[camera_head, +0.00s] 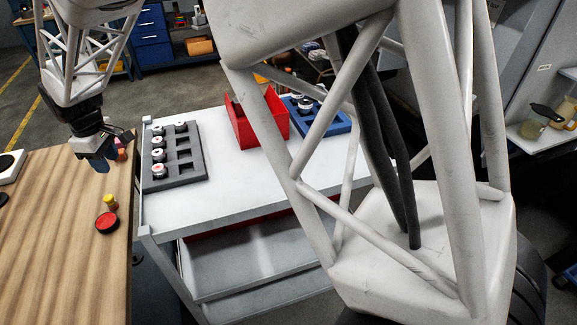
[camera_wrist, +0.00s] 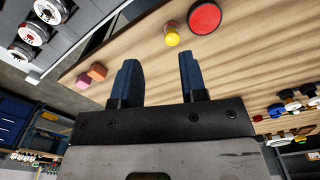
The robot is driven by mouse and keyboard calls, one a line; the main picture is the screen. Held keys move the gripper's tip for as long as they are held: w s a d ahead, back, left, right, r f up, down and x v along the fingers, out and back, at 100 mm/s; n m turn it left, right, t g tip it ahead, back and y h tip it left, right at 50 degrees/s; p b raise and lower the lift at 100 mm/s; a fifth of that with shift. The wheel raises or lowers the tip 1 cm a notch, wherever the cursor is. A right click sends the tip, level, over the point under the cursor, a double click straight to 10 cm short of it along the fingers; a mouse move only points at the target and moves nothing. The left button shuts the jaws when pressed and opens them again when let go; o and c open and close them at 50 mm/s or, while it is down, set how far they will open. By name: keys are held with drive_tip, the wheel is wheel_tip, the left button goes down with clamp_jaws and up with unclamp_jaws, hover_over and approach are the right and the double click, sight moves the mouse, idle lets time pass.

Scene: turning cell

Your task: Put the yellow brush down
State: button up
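My gripper (camera_head: 98,160) is over the right edge of the wooden bench (camera_head: 62,270). In the wrist view its two blue fingers (camera_wrist: 158,78) are apart, with nothing held between them. A small yellow piece (camera_head: 110,202) stands on the bench beside a red round disc (camera_head: 107,222). Both also show beyond the fingertips in the wrist view, the yellow piece (camera_wrist: 172,37) to the left of the red disc (camera_wrist: 204,17). I cannot tell whether the yellow piece is the brush. No other clear yellow brush shows.
Pink and orange blocks (camera_wrist: 90,75) lie on the bench near the gripper. A white cart (camera_head: 230,185) stands alongside, with a grey tray (camera_head: 187,172) of round parts, a red bin (camera_head: 245,130) and a blue tray (camera_head: 338,122). Bare wood lies in front of the red disc.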

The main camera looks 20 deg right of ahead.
drive_tip(key=s+d+r+m, duration=0.2)
drive_tip(key=s+d+r, duration=0.15)
drive_tip(key=d, duration=0.45)
drive_tip(key=s+d+r+m+t, duration=0.1)
drive_tip(key=s+d+r+m, duration=0.2)
drive_tip(key=d, duration=0.5)
drive_tip(key=s+d+r+m, duration=0.2)
drive_tip(key=s+d+r, duration=0.15)
drive_tip(key=d, duration=0.55)
drive_tip(key=s+d+m, duration=0.3)
drive_tip(key=s+d, duration=0.5)
drive_tip(key=s, duration=0.3)
drive_tip(key=s+d+f+m+t, duration=0.1)
drive_tip(key=s+d+m, duration=0.3)
drive_tip(key=s+d, duration=0.4)
drive_tip(key=s, duration=0.2)
drive_tip(key=shift+s+f, duration=0.25)
drive_tip(key=shift+s, duration=0.15)
drive_tip(key=shift+c, duration=0.4)
